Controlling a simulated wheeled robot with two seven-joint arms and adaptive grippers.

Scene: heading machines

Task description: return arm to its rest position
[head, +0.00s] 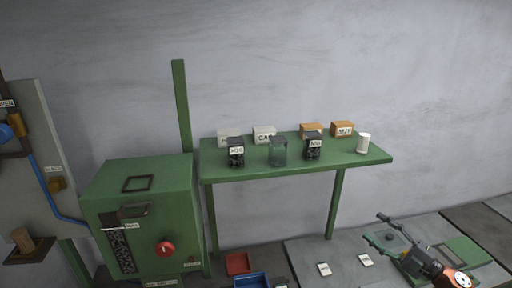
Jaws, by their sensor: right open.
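My right gripper (375,227) shows at the lower right, with its arm coming in from the bottom right corner. Its two fingers are spread apart, point left and hold nothing. It is in front of and below the right end of the green shelf table, over a grey surface with a green-framed part. I cannot tell whether it touches that surface. My left gripper is not in view.
The green table (290,169) bears dark jars, small labelled boxes and a white cylinder (363,143). A green cabinet (150,205) with a red knob (165,248) stands left. Red (237,263) and blue (252,280) bins sit low; two white cards (324,269) lie nearby.

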